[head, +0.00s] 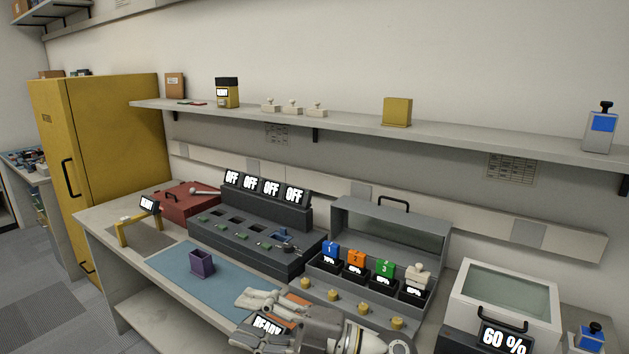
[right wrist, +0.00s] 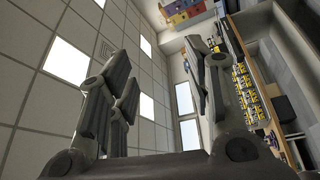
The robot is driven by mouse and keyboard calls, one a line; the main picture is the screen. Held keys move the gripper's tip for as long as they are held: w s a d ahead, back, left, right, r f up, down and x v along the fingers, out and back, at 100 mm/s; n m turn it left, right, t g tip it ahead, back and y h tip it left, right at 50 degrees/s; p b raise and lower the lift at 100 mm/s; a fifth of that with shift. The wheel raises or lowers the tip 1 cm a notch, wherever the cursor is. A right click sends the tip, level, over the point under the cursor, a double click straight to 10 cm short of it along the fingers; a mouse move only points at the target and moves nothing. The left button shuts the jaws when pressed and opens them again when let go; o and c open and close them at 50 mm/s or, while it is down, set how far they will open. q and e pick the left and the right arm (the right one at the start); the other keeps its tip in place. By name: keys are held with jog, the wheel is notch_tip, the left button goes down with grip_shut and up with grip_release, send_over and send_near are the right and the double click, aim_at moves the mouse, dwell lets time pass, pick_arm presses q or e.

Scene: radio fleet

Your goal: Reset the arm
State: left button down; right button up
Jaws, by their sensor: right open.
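My right gripper (head: 250,318) is low in the middle of the head view, in front of the workbench. Its pale grey arm comes in from the lower right. In the right wrist view its fingers (right wrist: 165,95) stand wide apart, with nothing between them. Behind them that view shows ceiling panels, lights and distant shelves. In the head view the gripper partly covers a dark device with a READY display (head: 267,325) and an orange part. My left gripper does not show in either view.
On the bench (head: 100,221) are a purple cup (head: 202,263) on a blue mat (head: 222,288), a dark console (head: 240,237) with several OFF displays, an open grey case (head: 345,227) with numbered blocks, and a lidded box (head: 505,295). A yellow cabinet (head: 115,140) stands left. A shelf (head: 350,127) runs above.

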jog(key=w+d+m+t+h, duration=0.3)
jog(key=d+m+t+h, duration=0.2)
jog(key=d+m+t, duration=0.3)
jog(key=w+d+m+t+h, duration=0.2)
jog(key=d+m+t+h, duration=0.25)
jog(key=m+t, duration=0.45)
jog(key=s+d+f+m+g+h, duration=0.2)
jog(key=d+f+m+g+h, duration=0.1)
jog(key=d+f+m+h, duration=0.3)
jog(key=s+d+f+m+g+h, duration=0.2)
jog(key=d+f+m+h, duration=0.15)
jog(key=d+f, duration=0.4)
jog(key=s+d+f+m+g, duration=0.1)
jog(key=s+d+f+g, duration=0.1)
jog(key=s+f+g, duration=0.65)
jog(key=s+d+f+m+g, duration=0.15)
jog(key=s+f+g, duration=0.25)
jog(key=s+f, duration=1.1)
jog(key=f, duration=0.8)
jog(key=s+f, duration=0.2)
jog(key=f, duration=0.8)
jog(key=s+d+f+g, duration=0.1)
jog(key=s+d+f, duration=0.1)
jog(key=s+f, duration=0.6)
jog(key=s+d+f+g, duration=0.1)
jog(key=s+f, duration=0.8)
jog(key=shift+s+d+f+n, duration=0.2)
jog(key=shift+s+d+n, duration=0.15)
jog(key=shift+s+n, duration=0.05)
